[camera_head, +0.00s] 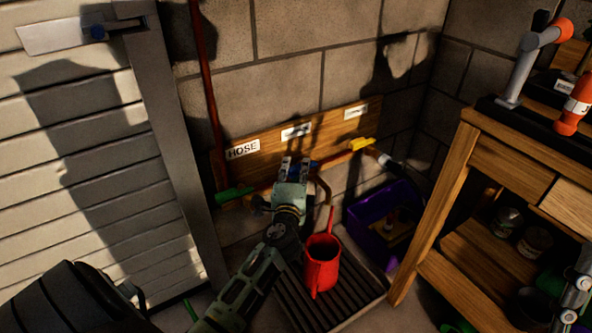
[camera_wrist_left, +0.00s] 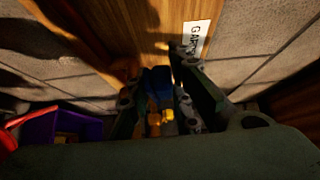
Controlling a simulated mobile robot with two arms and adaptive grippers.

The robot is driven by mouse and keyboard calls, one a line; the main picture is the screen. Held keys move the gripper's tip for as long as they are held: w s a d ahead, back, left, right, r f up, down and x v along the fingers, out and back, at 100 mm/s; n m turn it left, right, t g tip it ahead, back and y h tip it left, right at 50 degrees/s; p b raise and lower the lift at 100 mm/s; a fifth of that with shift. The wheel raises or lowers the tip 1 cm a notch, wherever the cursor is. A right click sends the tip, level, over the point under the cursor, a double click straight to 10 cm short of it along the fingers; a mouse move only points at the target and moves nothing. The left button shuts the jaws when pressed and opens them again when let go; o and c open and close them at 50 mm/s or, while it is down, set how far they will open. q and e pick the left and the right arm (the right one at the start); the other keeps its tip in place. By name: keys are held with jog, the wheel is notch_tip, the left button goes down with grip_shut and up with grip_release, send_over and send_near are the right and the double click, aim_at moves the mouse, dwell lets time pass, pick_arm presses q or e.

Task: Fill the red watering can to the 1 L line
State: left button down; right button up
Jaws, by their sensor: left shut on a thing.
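The red watering can (camera_head: 322,266) stands upright on a dark slatted grate, under a curved copper spout (camera_head: 325,188). Its water level and 1 L line cannot be made out. My left gripper (camera_head: 294,168) is at the middle tap on the wall board, shut on the blue tap handle (camera_head: 312,164). The blue handle shows between the fingers in the left wrist view (camera_wrist_left: 157,82). No water stream can be made out. Grey jointed parts at the lower right edge seem to be my right arm's end (camera_head: 575,290); its fingers are unclear.
A green tap handle (camera_head: 234,194) sits left under the HOSE label (camera_head: 243,149); a yellow one (camera_head: 361,144) sits right. A purple crate (camera_head: 372,207) stands right of the grate (camera_head: 355,305). A wooden workbench (camera_head: 455,180) fills the right side.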

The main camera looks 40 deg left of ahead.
pick_arm(q)
jog(key=c, duration=1.8)
grip_release()
jog(key=shift+r, duration=0.5)
jog(key=shift+o, duration=0.6)
jog(key=shift+f, duration=0.1)
jog(key=shift+f, duration=0.15)
jog(key=v, duration=1.2)
jog(key=shift+c, duration=0.2)
